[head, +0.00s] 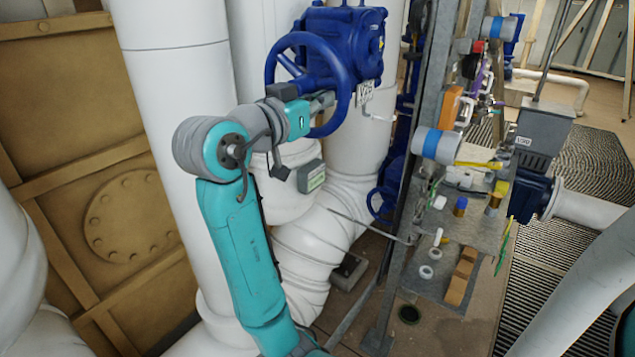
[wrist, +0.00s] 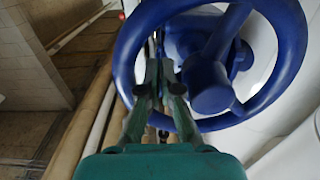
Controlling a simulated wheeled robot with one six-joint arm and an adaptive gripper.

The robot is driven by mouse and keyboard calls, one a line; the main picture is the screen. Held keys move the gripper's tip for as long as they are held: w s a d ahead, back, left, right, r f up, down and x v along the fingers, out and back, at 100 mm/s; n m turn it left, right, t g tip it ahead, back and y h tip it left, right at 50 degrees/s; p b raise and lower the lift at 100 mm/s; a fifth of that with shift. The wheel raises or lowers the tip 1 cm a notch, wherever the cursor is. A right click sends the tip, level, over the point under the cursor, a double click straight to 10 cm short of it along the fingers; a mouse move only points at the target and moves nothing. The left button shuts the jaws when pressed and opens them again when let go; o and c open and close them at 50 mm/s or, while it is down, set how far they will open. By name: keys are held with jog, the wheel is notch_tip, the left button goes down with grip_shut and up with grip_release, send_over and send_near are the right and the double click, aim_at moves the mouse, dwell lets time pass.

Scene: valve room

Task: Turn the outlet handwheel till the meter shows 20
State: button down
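A large blue handwheel (head: 346,72) is mounted on a blue valve body (head: 345,40) in the upper middle of the head view. It fills the upper right of the wrist view (wrist: 127,45), with its hub and spokes in sight. My gripper (head: 328,99) is at the lower part of the rim. In the wrist view its two fingers (wrist: 159,75) overlap the lower left rim with a narrow gap between the tips. I cannot tell whether they grip the rim. A grey box with a small greenish display (head: 315,181) sits below the wheel; its reading is too small to make out.
A white label (head: 365,93) hangs beside the valve. White pipes (head: 175,100) stand behind my arm. At the right, a metal post (head: 412,150) and a shelf (head: 455,225) carry several small parts. A grey box (head: 545,130) stands beyond it.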

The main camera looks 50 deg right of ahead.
jog(key=shift+s+r, duration=0.15)
jog(key=shift+r, duration=0.4)
jog(key=shift+r, duration=0.85)
jog(key=shift+w, duration=0.2)
jog(key=shift+w+r, duration=0.4)
jog(key=shift+r, duration=0.35)
